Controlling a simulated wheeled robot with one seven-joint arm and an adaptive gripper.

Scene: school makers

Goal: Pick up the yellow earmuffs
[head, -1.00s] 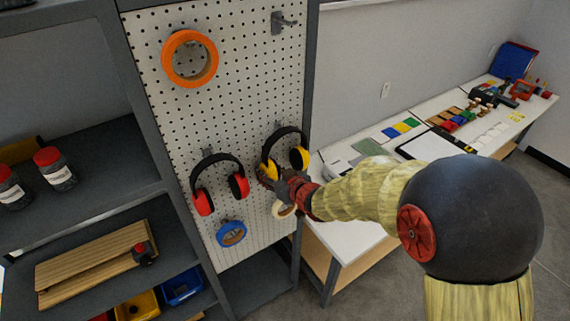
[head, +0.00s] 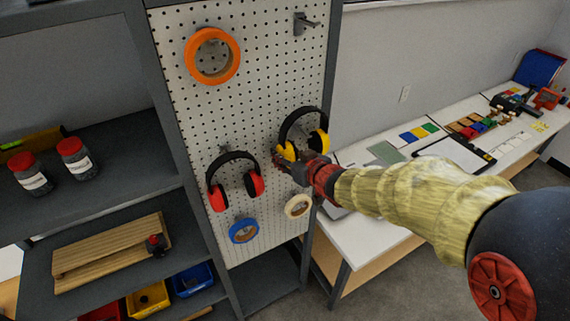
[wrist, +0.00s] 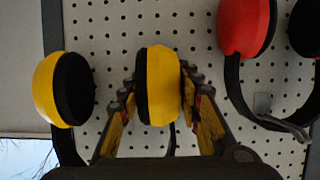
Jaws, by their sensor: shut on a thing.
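The yellow earmuffs (head: 289,152), with a black headband, are in front of the pegboard (head: 265,95) near its right edge, headband up. My gripper (head: 284,163) is shut on their left cup, low on the board. In the wrist view one yellow cup (wrist: 158,86) sits between the two fingers (wrist: 160,100), and the other yellow cup (wrist: 62,90) hangs free to the left. The peg behind the headband cannot be made out, so I cannot tell whether the band touches it.
Red earmuffs (head: 215,197) hang just left, with a blue tape roll (head: 243,231) and a cream tape roll (head: 290,208) below. An orange tape roll (head: 190,58) and an empty hook (head: 305,22) are above. A white worktable (head: 345,235) stands right; shelves (head: 100,130) stand left.

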